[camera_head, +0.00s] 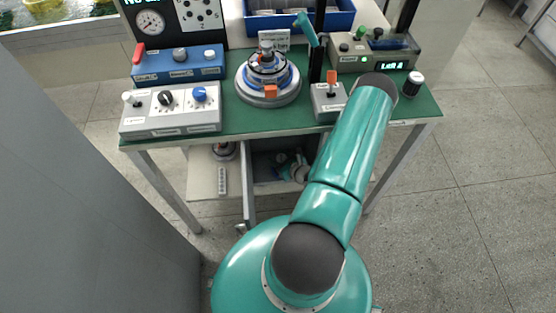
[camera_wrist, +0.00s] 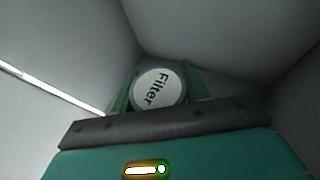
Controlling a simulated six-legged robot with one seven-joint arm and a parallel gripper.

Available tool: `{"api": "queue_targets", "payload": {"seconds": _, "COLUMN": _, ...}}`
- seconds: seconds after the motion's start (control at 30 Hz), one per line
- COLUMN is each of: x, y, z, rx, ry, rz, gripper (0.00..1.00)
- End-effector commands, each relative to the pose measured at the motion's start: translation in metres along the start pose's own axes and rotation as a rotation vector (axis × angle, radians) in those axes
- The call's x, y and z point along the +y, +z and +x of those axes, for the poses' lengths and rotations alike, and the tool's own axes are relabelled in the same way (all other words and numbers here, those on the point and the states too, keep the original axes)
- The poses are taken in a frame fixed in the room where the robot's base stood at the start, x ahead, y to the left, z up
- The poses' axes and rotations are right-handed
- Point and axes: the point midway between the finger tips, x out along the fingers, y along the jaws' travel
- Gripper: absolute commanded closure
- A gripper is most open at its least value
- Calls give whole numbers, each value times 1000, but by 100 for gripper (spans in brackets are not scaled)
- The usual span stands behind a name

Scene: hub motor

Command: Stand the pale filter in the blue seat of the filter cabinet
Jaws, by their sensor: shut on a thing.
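The pale filter (camera_wrist: 158,88) is a round, whitish piece labelled "Filter", seen end-on in the wrist view. My gripper (camera_wrist: 160,86) is shut on it, with one green finger on either side. Grey walls close in around the gripper there, like the inside of a box. In the head view an open, dark compartment (camera_head: 266,178) sits under the green table, and teal parts of my arm's end show inside it. I cannot make out the blue seat in either view. The filter is not clearly visible in the head view.
A pale shelf (camera_head: 204,180) lies left of the compartment. Open floor (camera_head: 460,220) is at right.

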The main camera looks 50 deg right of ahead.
Motion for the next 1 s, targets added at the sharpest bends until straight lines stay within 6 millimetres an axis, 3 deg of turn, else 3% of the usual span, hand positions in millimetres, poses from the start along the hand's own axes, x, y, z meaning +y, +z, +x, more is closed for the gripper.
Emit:
{"api": "queue_targets", "payload": {"seconds": 0.13, "x": 0, "y": -15, "z": 8, "rx": -1, "ry": 1, "rz": -1, "gripper": 80}}
{"api": "queue_targets", "payload": {"seconds": 0.53, "x": 1, "y": -18, "z": 12, "rx": -1, "ry": 1, "rz": -1, "gripper": 80}}
{"api": "queue_targets", "payload": {"seconds": 0.57, "x": 0, "y": -18, "z": 12, "rx": -1, "ry": 1, "rz": -1, "gripper": 49}}
{"api": "queue_targets", "payload": {"seconds": 0.63, "x": 0, "y": -18, "z": 12, "rx": 0, "ry": 1, "rz": -1, "gripper": 35}}
{"api": "queue_targets", "payload": {"seconds": 1.0, "x": 0, "y": -15, "z": 10, "rx": -1, "ry": 1, "rz": -1, "gripper": 33}}
